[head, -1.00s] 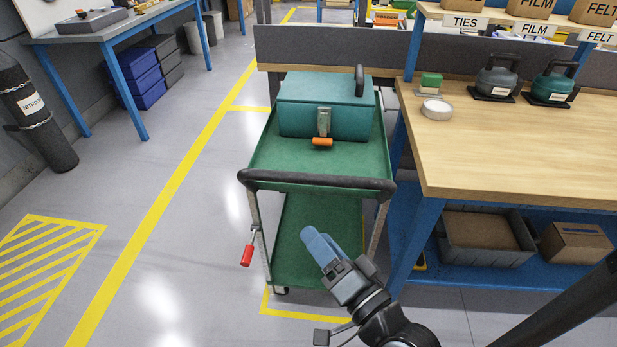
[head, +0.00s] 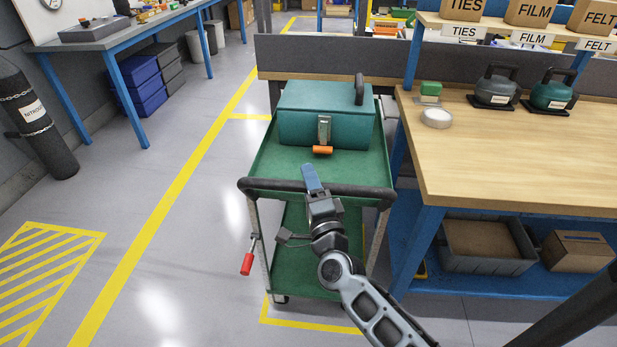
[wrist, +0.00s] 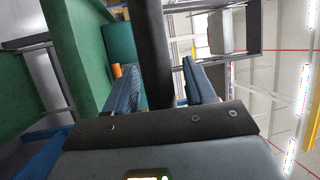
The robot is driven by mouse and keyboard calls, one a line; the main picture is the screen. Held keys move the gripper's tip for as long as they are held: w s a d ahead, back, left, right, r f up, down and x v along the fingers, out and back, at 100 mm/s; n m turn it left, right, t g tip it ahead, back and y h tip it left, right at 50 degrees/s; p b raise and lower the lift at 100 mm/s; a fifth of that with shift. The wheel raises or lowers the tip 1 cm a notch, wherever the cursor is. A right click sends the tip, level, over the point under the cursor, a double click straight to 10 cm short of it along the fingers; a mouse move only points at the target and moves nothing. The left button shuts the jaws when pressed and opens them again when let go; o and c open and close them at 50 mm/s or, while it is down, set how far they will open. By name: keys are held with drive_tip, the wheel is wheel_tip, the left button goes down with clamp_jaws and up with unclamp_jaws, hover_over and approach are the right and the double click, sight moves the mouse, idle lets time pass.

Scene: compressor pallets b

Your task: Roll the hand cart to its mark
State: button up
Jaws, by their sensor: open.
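The green hand cart (head: 275,165) stands beside the wooden workbench, with its black handle bar (head: 268,185) facing me. It carries a teal case (head: 300,112) with an orange-tipped latch. A red lever (head: 247,263) hangs at its lower left. My gripper (head: 311,178) is at the middle of the handle bar. In the wrist view the bar (wrist: 152,45) runs between my two open blue fingers (wrist: 160,85); no grip shows. Yellow lines (head: 300,324) mark the floor at the cart's near end. A yellow hatched floor area (head: 50,275) lies to the left.
The workbench (head: 500,150) stands close on the cart's right. A grey partition (head: 330,52) is behind the cart. A blue-legged table (head: 120,38) and a nitrogen cylinder (head: 42,125) are at left. The floor left of the cart is open.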

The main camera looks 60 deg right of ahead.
drive_tip(key=shift+w+d, duration=0.3)
drive_tip(key=shift+d, duration=0.1)
clamp_jaws()
idle(0.4)
